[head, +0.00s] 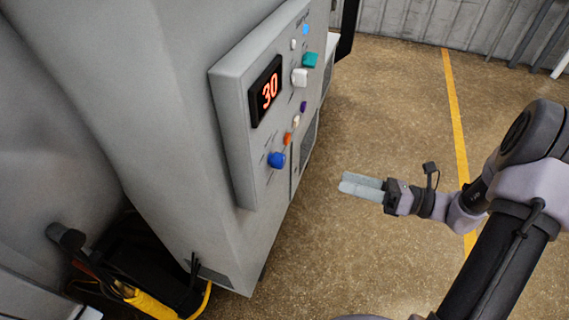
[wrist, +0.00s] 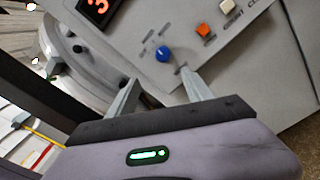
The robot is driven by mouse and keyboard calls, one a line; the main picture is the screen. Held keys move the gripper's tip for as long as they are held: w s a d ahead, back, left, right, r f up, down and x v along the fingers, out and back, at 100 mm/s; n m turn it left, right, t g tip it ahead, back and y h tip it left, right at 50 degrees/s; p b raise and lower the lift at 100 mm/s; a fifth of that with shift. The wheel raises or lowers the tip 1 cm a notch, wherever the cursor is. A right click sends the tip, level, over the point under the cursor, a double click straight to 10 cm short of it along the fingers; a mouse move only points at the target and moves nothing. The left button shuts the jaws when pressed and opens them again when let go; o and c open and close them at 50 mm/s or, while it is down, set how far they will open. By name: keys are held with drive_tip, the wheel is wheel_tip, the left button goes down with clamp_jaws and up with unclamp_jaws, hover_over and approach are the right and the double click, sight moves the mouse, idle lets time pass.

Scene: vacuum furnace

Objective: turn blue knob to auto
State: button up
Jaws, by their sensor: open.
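The blue knob (head: 276,160) is at the lower part of the grey control panel (head: 232,155) in the head view. It also shows in the wrist view (wrist: 163,54), with small marks around it too small to read. My gripper (head: 352,186) is to the right of the panel, pointing toward it. It is apart from the knob, with clear space between. In the wrist view the two fingers (wrist: 155,95) are spread and empty, with the knob beyond and between them.
A display (head: 265,91) reads 30. Orange (head: 288,138), white (head: 299,77) and teal (head: 310,60) controls sit on the same panel. A yellow-and-black item (head: 150,303) and cables lie at lower left. The floor right of the cabinet is free.

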sight(284, 163)
drive_tip(key=b+x, duration=0.1)
drive_tip(key=x, duration=0.5)
drive_tip(key=b+x, duration=0.1)
drive_tip(key=x, duration=1)
drive_tip(key=shift+w+a+f+b, duration=0.2)
drive_tip(key=shift+w+b, duration=0.2)
drive_tip(key=shift+w, duration=0.1)
clamp_jaws()
